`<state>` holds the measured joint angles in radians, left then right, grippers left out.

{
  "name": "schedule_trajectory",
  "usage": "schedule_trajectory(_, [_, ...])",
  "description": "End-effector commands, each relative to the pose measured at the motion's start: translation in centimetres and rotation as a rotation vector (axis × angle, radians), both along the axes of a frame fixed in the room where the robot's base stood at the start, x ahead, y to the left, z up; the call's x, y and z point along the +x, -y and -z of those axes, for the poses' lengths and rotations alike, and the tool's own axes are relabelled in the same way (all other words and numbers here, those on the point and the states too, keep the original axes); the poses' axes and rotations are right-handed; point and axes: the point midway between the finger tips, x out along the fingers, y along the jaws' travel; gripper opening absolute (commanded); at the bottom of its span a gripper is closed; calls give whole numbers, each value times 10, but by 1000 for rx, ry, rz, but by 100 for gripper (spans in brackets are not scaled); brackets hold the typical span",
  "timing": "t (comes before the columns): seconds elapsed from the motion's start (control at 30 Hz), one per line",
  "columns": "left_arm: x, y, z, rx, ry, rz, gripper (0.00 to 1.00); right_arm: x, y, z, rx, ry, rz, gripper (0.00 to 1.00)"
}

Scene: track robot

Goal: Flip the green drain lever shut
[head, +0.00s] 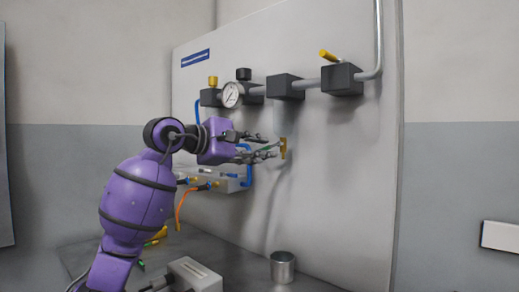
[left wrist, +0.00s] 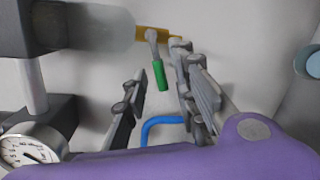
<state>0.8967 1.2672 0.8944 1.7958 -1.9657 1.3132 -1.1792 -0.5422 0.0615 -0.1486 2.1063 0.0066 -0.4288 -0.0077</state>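The green drain lever (left wrist: 159,75) hangs by a grey stem from a brass fitting (left wrist: 157,34) in the left wrist view. The brass fitting also shows in the head view (head: 284,148), low on the panel; there the lever is mostly hidden by the fingers. My left gripper (head: 268,146) reaches in from the left at the lever. Its fingers (left wrist: 160,72) are apart, one on each side of the green handle, with gaps visible on both sides. Contact with the handle cannot be made out. My right gripper is not in view.
A blue hose (left wrist: 163,121) runs below the green handle. A metal cup (head: 282,267) stands below the brass fitting.

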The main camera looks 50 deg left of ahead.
Motion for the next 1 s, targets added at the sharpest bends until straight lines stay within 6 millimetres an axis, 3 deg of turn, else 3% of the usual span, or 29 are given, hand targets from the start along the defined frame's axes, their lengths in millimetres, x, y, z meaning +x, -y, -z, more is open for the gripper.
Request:
schedule_trajectory(0.27, [2, 0, 1, 0, -1, 0, 24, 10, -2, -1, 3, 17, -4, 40])
schedule_trajectory(0.47, [2, 0, 1, 0, -1, 0, 0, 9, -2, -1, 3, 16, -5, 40])
schedule_trajectory(0.73, [1, -1, -1, 36, -5, -3, 0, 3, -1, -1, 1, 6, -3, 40])
schedule_trajectory(1.0, [1, -2, -14, 280, -32, -3, 0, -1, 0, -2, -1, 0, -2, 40])
